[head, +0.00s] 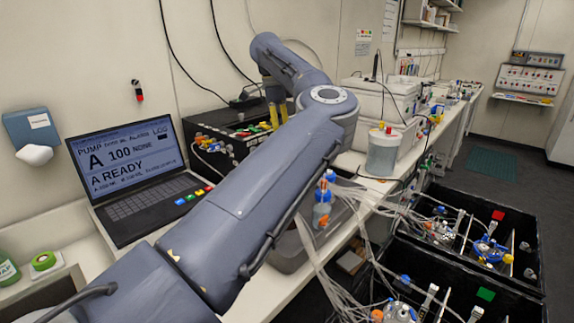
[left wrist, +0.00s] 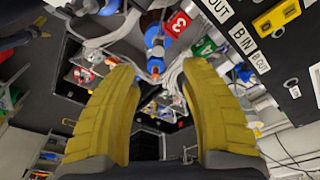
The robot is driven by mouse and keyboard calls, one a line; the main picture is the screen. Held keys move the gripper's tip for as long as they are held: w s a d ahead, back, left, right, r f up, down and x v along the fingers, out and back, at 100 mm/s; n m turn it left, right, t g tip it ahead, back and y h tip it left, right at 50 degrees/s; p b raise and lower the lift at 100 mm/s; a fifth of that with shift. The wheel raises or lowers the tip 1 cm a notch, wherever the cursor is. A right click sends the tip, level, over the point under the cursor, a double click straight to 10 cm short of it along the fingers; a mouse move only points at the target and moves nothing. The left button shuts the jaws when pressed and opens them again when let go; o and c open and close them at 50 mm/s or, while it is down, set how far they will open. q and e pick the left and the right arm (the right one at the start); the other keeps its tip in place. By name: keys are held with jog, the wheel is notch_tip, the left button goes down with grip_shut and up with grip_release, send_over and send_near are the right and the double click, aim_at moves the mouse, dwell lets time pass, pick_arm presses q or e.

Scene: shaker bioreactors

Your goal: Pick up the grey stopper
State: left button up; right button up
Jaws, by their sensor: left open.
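I cannot pick out the grey stopper for certain in either view; small parts among the tubing are too small or blurred to tell. My left gripper (head: 277,113) shows partly behind my own forearm in the head view, its yellow fingers pointing down by the black pump box. In the left wrist view the two yellow fingers (left wrist: 158,70) are wide apart with nothing between their tips. A blue and orange fitting (left wrist: 155,45) shows beyond the tips. My right gripper is in neither view.
A laptop (head: 150,200) stands left on the bench beside the black box (head: 235,128). A blue-capped bottle (head: 322,213) stands in a grey tray, with tubes draping to black bins (head: 510,215) at right. A lidded clear jar (head: 383,155) stands behind. My arm crosses the bench front.

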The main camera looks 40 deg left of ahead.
pick_arm(q)
jog(key=shift+w+d+f, duration=0.15)
jog(key=shift+d+f, duration=0.1)
jog(key=shift+f, duration=1.6)
jog(key=shift+w+d+f, duration=0.15)
jog(key=shift+d+f, duration=0.1)
jog(key=shift+f, duration=1.65)
jog(key=shift+w+d+f, duration=0.15)
jog(key=shift+d+f, duration=0.1)
jog(key=shift+f, duration=1.6)
grip_shut()
